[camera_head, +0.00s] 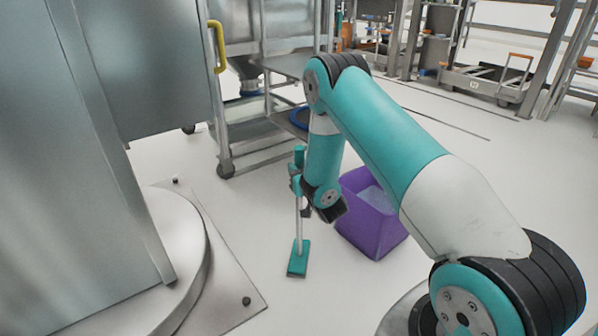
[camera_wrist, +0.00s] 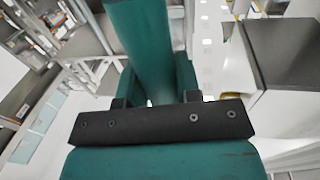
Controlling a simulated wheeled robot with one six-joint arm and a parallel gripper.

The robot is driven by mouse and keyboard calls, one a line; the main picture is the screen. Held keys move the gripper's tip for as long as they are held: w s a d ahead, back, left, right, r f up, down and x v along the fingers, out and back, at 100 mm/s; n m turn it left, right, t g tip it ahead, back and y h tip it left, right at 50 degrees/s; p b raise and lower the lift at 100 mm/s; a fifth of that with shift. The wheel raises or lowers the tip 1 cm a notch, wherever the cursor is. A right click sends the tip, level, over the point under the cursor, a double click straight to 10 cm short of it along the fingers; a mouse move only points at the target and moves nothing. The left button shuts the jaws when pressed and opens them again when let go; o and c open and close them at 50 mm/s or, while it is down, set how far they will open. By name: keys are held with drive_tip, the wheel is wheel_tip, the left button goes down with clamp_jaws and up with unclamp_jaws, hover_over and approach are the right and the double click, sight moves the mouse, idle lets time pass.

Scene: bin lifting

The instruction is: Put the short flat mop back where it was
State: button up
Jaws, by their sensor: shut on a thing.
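The short flat mop (camera_head: 298,258) has a flat teal head, a thin white handle and a teal grip at the top. It is held nearly upright left of the purple bin, with its head low at the floor. I cannot tell whether the head touches the floor. My gripper (camera_head: 296,183) is shut on the upper handle, just below the top. In the wrist view, a wide teal shaft, apparently the mop's grip (camera_wrist: 143,40), rises between the jaws of my gripper (camera_wrist: 156,92). The mop head does not show there.
The purple bin (camera_head: 372,232) stands on the floor close to the right of the mop. A wheeled metal frame (camera_head: 250,158) stands behind. A large steel machine on a round base (camera_head: 180,235) fills the left. Floor in front of the mop is clear. Carts (camera_head: 490,82) stand far back.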

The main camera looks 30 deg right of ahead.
drive_tip(key=shift+f, duration=0.1)
drive_tip(key=o, duration=0.9)
